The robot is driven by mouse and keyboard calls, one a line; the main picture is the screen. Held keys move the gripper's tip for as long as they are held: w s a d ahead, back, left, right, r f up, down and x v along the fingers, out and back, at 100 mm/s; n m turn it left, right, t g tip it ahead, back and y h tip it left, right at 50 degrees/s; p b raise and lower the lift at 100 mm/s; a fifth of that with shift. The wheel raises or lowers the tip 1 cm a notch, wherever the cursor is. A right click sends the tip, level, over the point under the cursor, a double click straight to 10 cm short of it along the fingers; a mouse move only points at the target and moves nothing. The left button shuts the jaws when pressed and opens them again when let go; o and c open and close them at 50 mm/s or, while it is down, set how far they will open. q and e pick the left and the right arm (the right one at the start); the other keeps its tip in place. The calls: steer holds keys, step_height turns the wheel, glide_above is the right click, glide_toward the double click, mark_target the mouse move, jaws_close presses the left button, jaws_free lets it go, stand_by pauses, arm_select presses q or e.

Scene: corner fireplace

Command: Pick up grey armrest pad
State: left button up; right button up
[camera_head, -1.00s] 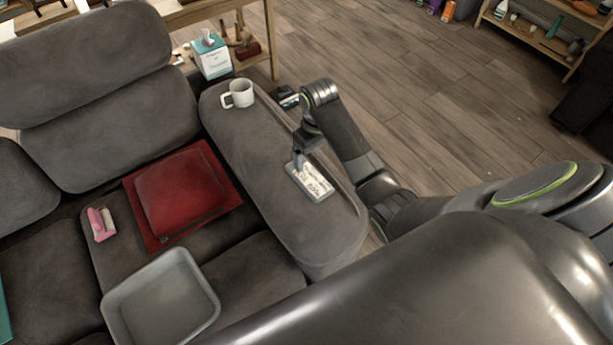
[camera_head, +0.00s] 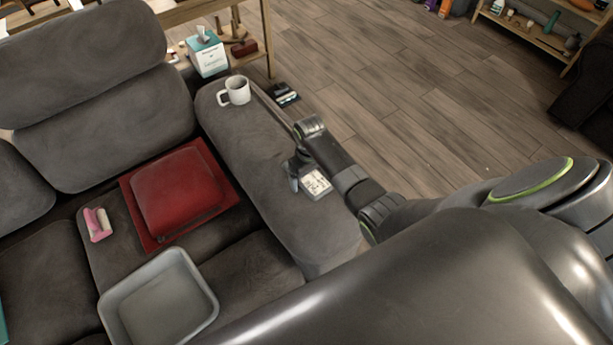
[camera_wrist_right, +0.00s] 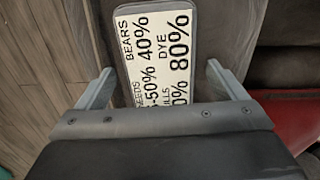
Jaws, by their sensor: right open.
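The grey armrest pad (camera_head: 317,184) is a small flat grey-edged rectangle with a white, black-lettered face. It lies on the top of the sofa's right armrest (camera_head: 262,150). In the right wrist view the pad (camera_wrist_right: 158,40) runs from the top edge down to my gripper, its lettering cut off by the gripper body. My right gripper (camera_wrist_right: 160,82) is open, with one finger on each side of the pad and a gap on both sides. In the head view my right gripper (camera_head: 297,172) hides the pad's far left part. My left gripper is not in view.
A white mug (camera_head: 236,90) stands at the armrest's far end. A red cushion (camera_head: 180,187), a grey tray (camera_head: 205,300) and a pink-and-white item (camera_head: 97,225) lie on the seat. A tissue box (camera_head: 208,55) stands behind.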

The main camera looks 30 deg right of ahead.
mark_target(309, 176)
steer(key=shift+f, duration=0.15)
steer(key=c, duration=1.1)
step_height(309, 176, up, 10)
steer(key=shift+w+a+r+p, duration=0.1)
steer(key=shift+p, duration=0.45)
